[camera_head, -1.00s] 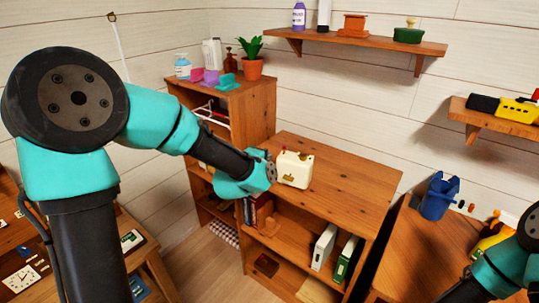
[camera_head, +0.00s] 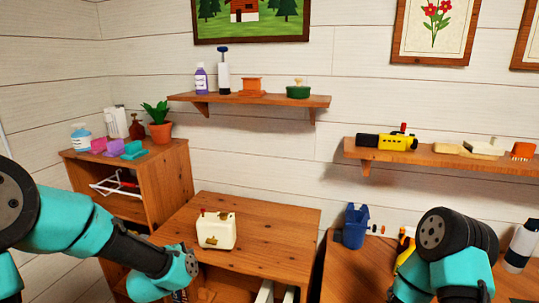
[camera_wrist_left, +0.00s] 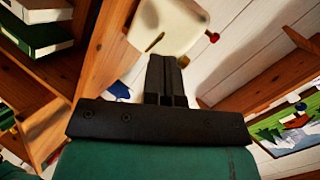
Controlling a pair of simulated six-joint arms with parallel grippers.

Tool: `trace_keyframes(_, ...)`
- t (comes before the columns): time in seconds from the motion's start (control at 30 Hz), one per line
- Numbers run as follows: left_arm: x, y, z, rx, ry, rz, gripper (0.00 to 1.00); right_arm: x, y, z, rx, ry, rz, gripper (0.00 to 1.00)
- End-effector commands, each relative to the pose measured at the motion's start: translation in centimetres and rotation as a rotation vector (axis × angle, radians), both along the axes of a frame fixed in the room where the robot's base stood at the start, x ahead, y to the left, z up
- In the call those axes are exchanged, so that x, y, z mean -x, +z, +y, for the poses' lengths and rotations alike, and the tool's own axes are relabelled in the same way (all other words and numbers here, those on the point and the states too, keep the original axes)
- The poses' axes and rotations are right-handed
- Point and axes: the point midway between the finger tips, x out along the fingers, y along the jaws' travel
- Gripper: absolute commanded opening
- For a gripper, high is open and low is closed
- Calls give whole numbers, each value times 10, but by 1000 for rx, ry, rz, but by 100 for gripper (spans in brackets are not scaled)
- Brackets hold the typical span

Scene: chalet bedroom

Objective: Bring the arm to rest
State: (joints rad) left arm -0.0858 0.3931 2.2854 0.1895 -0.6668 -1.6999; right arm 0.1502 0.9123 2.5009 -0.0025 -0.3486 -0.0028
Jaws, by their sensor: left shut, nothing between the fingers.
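My left arm comes in from the left in the head view and ends in front of the small wooden cabinet (camera_head: 270,225), with its fingers hidden there. In the left wrist view my left gripper (camera_wrist_left: 163,62) is shut and empty, its two dark fingers together. Beyond the fingertips is a cream box (camera_wrist_left: 172,28) with a red knob. The same cream box (camera_head: 216,231) stands upright on the cabinet top in the head view, just above my left wrist in the picture. I cannot tell the gap between fingers and box. My right arm shows at the lower right, its gripper out of view.
A taller cabinet (camera_head: 165,178) at the left holds a potted plant (camera_head: 158,120) and bottles. A blue container (camera_head: 355,226) stands on the right-hand furniture. Wall shelves (camera_head: 250,99) carry several items. The cabinet top right of the cream box is clear.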

Motion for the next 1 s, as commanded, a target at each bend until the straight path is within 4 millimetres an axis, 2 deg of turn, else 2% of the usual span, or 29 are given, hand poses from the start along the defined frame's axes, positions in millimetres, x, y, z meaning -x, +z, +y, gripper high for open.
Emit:
trace_keyframes(0.03,6,-24,-1,61,19,63,0,0,0,0,0,0,0,100)
trace_keyframes(0.1,14,-53,-3,157,56,148,0,0,0,0,0,0,0,100)
trace_keyframes(0.27,41,-117,-8,364,165,347,0,0,0,0,0,0,0,100)
trace_keyframes(0.5,94,-201,-14,642,400,645,0,0,0,0,0,0,0,100)
trace_keyframes(0.8,180,-285,-24,912,809,996,0,0,0,0,0,0,0,100)
trace_keyframes(0.9,207,-303,-27,969,951,1089,0,0,0,0,0,0,0,100)
trace_keyframes(1.0,226,-315,-30,1005,1058,1149,0,0,0,0,0,0,0,100)
